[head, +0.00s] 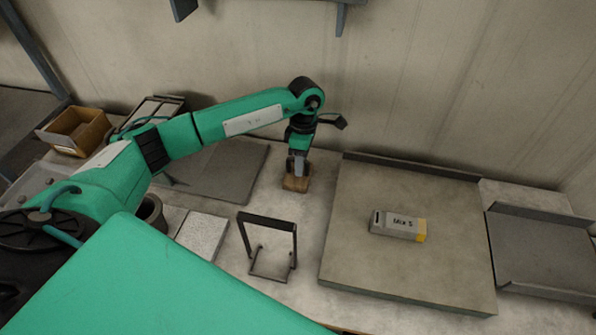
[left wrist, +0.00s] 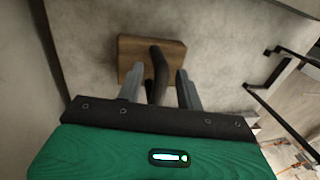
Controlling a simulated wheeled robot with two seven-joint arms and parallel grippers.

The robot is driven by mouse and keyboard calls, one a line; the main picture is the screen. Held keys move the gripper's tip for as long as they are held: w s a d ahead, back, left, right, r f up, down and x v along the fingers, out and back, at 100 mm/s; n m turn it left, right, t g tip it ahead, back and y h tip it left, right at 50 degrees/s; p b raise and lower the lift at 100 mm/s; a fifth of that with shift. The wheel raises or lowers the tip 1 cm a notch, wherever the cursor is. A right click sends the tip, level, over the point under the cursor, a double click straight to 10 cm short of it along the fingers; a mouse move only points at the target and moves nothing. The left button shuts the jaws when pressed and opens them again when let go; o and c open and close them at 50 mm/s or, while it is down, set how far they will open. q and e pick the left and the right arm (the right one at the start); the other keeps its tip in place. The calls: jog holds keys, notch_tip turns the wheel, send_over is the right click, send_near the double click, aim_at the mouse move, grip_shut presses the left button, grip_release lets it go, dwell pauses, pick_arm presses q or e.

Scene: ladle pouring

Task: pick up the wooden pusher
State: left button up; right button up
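The wooden pusher, a brown block with a dark upright handle, stands on the pale worktop (head: 306,217) below my left gripper in the head view; its block (head: 294,184) shows there. In the left wrist view the block (left wrist: 177,53) lies just beyond the fingers. My left gripper (head: 298,166) points down over it. In the left wrist view the two grey fingers (left wrist: 160,72) are apart, one on each side of the dark handle, with gaps showing between. My right gripper is not in view.
A black wire stand (head: 268,224) is in front of the pusher. A large grey tray (head: 410,262) with a labelled block (head: 398,225) is to the right, with another tray (head: 545,250) beyond. A dark plate (head: 230,172) and cardboard box (head: 76,128) are left.

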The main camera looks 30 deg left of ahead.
pick_arm(q)
jog(key=shift+c, duration=0.5)
grip_shut()
jog(key=shift+r, duration=0.1)
